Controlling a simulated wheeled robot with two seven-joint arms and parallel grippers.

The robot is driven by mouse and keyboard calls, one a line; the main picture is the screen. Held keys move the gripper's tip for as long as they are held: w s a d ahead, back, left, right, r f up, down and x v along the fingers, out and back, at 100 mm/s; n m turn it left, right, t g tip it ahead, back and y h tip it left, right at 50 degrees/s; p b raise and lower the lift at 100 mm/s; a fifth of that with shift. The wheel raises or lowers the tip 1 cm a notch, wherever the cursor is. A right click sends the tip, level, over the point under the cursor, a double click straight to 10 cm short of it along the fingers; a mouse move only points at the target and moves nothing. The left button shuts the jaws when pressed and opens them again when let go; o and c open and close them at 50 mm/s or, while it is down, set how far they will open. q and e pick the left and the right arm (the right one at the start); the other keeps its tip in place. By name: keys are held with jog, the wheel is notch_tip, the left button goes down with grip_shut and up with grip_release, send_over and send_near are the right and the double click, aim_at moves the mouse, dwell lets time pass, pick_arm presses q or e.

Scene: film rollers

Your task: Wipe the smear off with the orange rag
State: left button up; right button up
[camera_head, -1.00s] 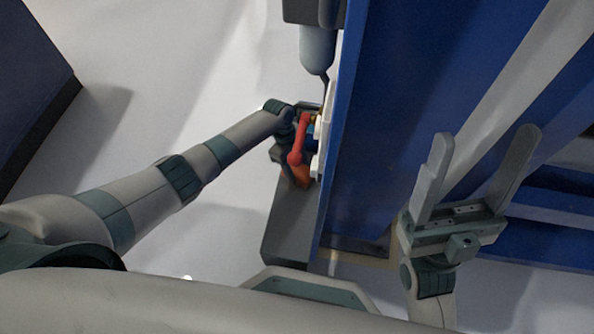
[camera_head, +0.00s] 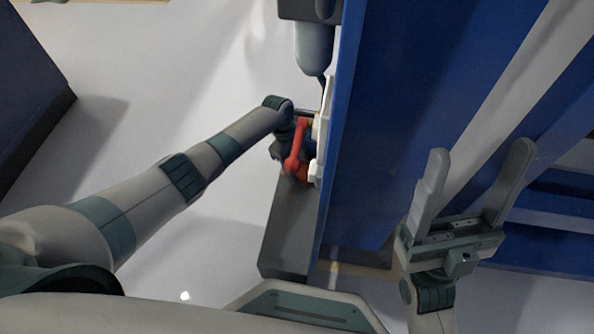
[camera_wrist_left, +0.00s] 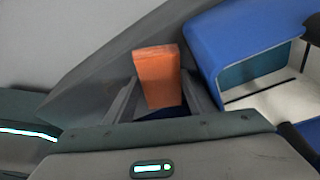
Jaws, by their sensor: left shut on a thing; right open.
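The orange rag (camera_wrist_left: 157,75) shows as a folded block in the left wrist view, clamped between the fingers of my left gripper (camera_wrist_left: 158,92). In the head view my left gripper (camera_head: 290,145) is at the left side of the tall blue frame (camera_head: 355,130), partly hidden by its own wrist. A red-orange patch there may be the rag, but I cannot tell it from a red bent part (camera_head: 295,148). My right gripper (camera_head: 480,180) is open and empty over the blue frame's right part. I cannot make out the smear in either view.
A grey ledge (camera_head: 292,230) runs along the frame's left side. White fittings (camera_head: 321,140) and a grey cylinder (camera_head: 314,48) stand close to the left gripper. The wrist view shows a blue housing (camera_wrist_left: 225,50) right of the rag. Pale floor (camera_head: 180,90) lies open at left.

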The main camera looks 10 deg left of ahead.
aim_at(296, 175)
pick_arm(q)
jog(key=shift+a, duration=0.1)
dwell(0.3)
jog(key=shift+s+r+p, duration=0.2)
jog(key=shift+s+p, duration=0.4)
jog(key=shift+p, duration=0.35)
jog(key=shift+s+f+p, duration=0.1)
jog(key=shift+s+p, duration=0.8)
jog(key=shift+s, duration=0.05)
jog(key=shift+s+f, duration=0.2)
jog(key=shift+s, duration=0.2)
jog(key=shift+s+p, duration=0.1)
jog(key=shift+p, duration=0.2)
